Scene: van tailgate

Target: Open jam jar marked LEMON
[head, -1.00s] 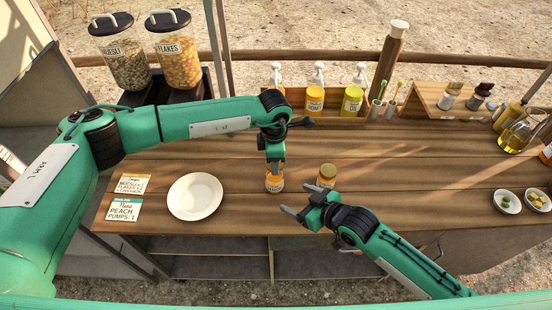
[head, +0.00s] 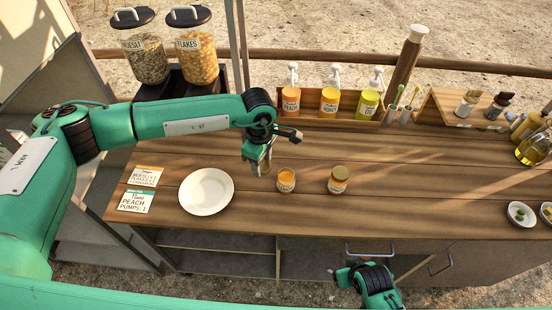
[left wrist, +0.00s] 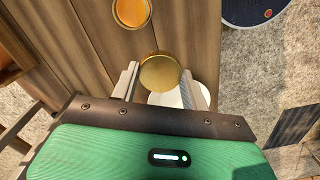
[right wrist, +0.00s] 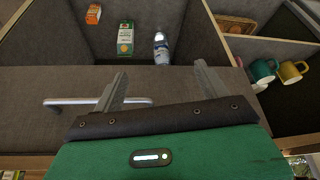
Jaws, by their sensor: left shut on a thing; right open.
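An open jam jar (head: 286,180) with orange contents stands upright on the wooden counter; its mouth shows in the left wrist view (left wrist: 131,12). My left gripper (head: 261,165) is to the left of this jar. It is shut on a round gold lid (left wrist: 160,72), held apart from the jar. A second jar (head: 338,180), with its lid on, stands to the right. The jar labels are too small to read. My right gripper (right wrist: 160,72) is open and empty, low in front of the counter, near a metal handle (right wrist: 75,103).
A white plate (head: 206,192) and two cards (head: 140,190) lie left of the jars. Pump bottles (head: 329,101) stand in a rack behind. Small bowls (head: 521,214) are at the right.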

